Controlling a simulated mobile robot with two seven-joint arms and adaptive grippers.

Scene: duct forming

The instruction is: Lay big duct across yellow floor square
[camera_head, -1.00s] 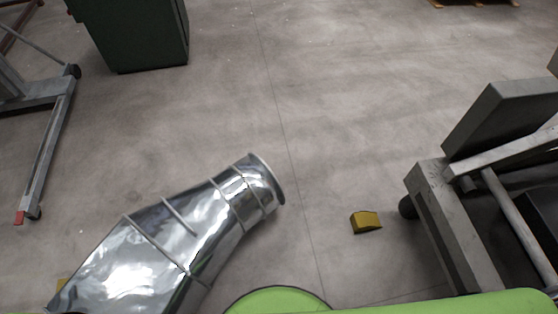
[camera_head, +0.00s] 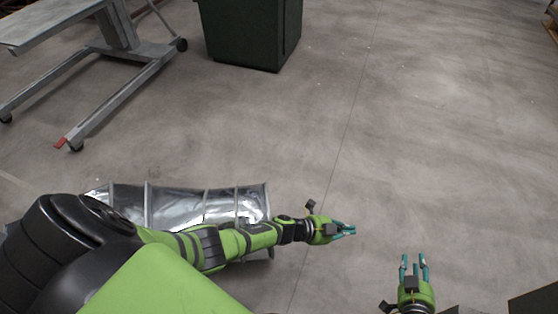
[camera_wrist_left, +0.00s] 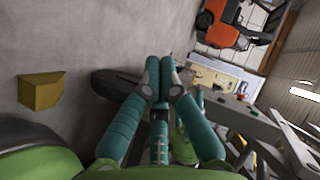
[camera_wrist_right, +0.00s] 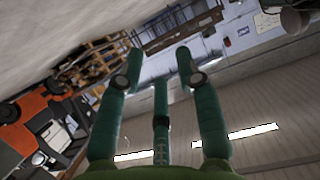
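The big duct (camera_head: 165,203), a shiny silver metal tube with raised ribs, lies on the floor at the lower left of the head view. My left arm crosses in front of it and hides its lower side. My left gripper (camera_head: 351,230) is beyond the duct's right end, empty, its fingers close together in the left wrist view (camera_wrist_left: 159,62). My right gripper (camera_head: 413,258) is further right, empty, with fingers spread in the right wrist view (camera_wrist_right: 158,65). A yellow block (camera_wrist_left: 40,92) lies on the floor in the left wrist view. No yellow floor square outline is visible.
A dark green bin (camera_head: 250,35) stands at the top. A grey wheeled metal frame (camera_head: 115,85) stands at the upper left. An orange forklift (camera_wrist_left: 235,25) shows in the left wrist view.

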